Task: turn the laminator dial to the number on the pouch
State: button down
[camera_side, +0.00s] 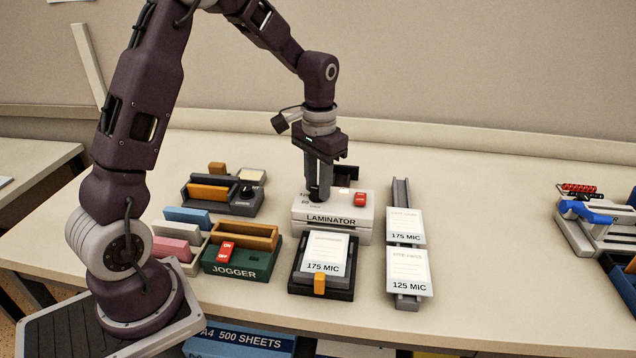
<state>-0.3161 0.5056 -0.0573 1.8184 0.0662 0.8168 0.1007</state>
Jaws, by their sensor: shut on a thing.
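The white laminator (330,222) stands mid-table, with a red switch on its top right. My gripper (318,194) points straight down onto the laminator's top left, its fingers shut on the dial. The fingers mostly hide the dial, so its pointer cannot be read. Only parts of the small printed numbers show beside it. A white pouch marked 175 MIC (325,250) lies on the black tray (300,280) in front of the laminator. The tray has an orange tab at its front.
A grey rack (402,190) to the right holds cards marked 175 MIC (405,225) and 125 MIC (408,270). A green jogger (240,260), a sorter of coloured pads (185,240) and a grey device (222,195) stand left. A blue-handled device (590,215) is far right; table between is clear.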

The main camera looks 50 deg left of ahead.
jog(key=m, duration=0.5)
jog(key=shift+m, duration=2.3)
jog(key=c, duration=1.1)
grip_release()
jog(key=shift+r, duration=0.1)
